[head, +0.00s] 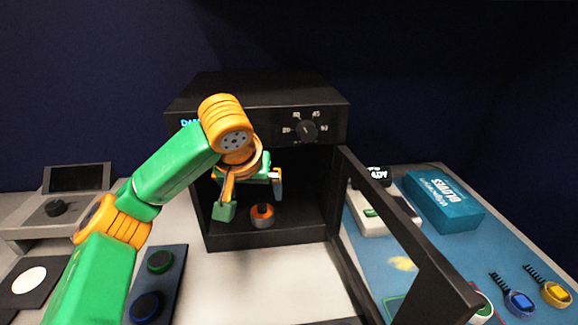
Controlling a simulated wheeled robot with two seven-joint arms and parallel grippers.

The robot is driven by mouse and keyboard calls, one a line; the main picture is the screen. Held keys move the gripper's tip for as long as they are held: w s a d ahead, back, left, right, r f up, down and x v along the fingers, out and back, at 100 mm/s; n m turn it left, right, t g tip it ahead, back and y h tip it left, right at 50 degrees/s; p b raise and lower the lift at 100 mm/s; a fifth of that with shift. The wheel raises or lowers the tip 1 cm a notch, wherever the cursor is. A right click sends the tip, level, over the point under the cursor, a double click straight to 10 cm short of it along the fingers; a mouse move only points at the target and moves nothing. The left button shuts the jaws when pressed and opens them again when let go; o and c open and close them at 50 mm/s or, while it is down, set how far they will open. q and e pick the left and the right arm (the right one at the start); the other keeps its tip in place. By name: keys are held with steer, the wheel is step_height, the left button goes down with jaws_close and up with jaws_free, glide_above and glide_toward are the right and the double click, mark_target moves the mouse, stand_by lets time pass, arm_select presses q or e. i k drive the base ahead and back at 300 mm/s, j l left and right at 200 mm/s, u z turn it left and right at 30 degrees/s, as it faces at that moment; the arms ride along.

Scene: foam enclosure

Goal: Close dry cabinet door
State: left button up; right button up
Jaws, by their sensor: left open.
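The black dry cabinet (182,130) stands at the back middle, with a dial on its upper front panel. Its door (404,221) is open, swung out from the right side of the opening toward the front right. The door is a black frame with a see-through panel. My left gripper (250,197) is open at the cabinet's opening, to the left of the door and apart from it. A small orange and grey round object (262,215) sits inside the cabinet on its floor, just below the gripper. My arm hides part of the cabinet's front. My right gripper is not in view.
A teal glove box (443,200) and a white device (384,214) stand right of the door on a blue mat. A dark tray (160,283) with green and blue round pieces lies front left.

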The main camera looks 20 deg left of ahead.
mark_target(439, 295)
steer(key=k+l, duration=0.25)
steer(key=k, duration=0.2)
steer(key=k+l, duration=0.3)
steer(key=k, duration=0.2)
steer(key=k+l, duration=0.25)
steer(key=k, duration=0.2)
